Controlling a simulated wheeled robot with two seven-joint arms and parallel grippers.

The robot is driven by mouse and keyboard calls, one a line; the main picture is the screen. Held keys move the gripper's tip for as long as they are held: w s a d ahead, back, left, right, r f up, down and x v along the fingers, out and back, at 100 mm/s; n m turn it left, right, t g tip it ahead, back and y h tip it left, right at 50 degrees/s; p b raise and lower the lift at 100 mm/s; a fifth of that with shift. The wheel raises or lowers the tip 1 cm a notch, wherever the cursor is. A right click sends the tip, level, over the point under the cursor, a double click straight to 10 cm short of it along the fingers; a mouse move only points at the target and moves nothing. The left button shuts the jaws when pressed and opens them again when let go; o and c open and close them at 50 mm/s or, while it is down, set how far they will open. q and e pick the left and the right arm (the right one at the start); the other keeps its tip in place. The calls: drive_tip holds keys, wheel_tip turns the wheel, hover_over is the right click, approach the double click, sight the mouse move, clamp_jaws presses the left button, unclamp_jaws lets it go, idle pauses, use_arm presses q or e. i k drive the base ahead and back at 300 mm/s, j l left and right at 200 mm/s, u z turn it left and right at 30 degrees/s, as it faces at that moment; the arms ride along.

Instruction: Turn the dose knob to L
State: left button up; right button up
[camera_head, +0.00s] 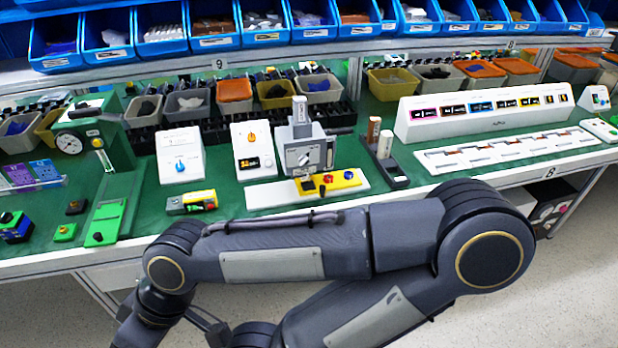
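Several knobs stand on the green workbench, and their lettering is too small to read, so I cannot tell which is the dose knob. A white box (181,141) at left carries a blue knob (180,165). A second white box (248,165) to its right carries an orange knob (251,138). Neither gripper shows. One dark grey arm of mine crosses the lower part of the view, below the knobs and apart from them.
A green press (93,140) stands at left, a long white panel with coloured displays (480,112) at right. Blue bins (165,27) line the back. The bench's front edge passes behind my arm.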

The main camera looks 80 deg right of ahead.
sight(251, 137)
drive_tip(key=z, duration=3.15)
